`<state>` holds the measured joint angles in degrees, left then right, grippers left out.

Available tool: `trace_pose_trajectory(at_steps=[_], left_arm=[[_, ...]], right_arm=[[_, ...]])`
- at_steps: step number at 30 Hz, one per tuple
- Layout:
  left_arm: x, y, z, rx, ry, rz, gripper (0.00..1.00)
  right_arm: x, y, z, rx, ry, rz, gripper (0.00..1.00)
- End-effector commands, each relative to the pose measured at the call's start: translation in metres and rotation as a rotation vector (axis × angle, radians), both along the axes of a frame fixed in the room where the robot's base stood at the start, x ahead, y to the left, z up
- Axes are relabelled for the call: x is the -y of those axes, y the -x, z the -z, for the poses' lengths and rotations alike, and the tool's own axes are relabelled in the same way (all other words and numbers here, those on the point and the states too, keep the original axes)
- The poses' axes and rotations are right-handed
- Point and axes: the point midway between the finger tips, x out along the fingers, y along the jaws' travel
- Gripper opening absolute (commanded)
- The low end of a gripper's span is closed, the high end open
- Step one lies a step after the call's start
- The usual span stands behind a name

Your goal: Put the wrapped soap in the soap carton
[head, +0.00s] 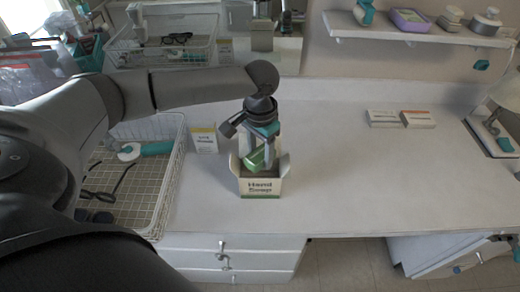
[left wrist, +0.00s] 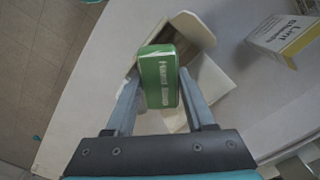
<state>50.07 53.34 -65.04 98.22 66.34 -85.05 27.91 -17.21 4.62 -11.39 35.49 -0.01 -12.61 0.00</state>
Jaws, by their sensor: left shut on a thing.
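The soap carton (head: 260,187), labelled "Hand Soap", stands upright on the white counter with its top flaps open. My left gripper (head: 261,160) points down over the carton's opening and is shut on the wrapped soap (head: 255,161), a green block. The soap is tilted in the head view, at the level of the open flaps. In the left wrist view the green soap (left wrist: 159,78) sits between the two fingers, with a carton flap (left wrist: 191,27) beyond it. How far the soap is inside the carton cannot be told. My right gripper is not in view.
A wire basket (head: 176,190) with glasses and other items stands left of the carton. A yellow-and-white box (head: 204,139) stands behind left. Two small boxes (head: 384,119) (head: 418,119) lie at the back right. The counter right of the carton is clear.

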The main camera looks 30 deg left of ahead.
Motion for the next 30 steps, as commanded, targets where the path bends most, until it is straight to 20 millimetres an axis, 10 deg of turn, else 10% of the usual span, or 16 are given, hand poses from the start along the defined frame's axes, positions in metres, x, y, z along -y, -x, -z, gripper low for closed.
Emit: trace_pose_trajectory(at_steps=[6,7,14,30], left_arm=[[0.000,0.000,0.004,0.001,0.000,-0.001,0.00],[0.000,0.000,0.004,0.000,0.000,0.000,0.56],[0.000,0.000,0.004,0.000,0.000,0.000,0.82],[0.000,-0.001,-0.027,0.004,0.001,0.001,0.84]], right_arm=[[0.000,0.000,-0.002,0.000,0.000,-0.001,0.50],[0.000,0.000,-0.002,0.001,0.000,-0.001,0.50],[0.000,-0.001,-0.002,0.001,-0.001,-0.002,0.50],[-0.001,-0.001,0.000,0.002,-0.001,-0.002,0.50]])
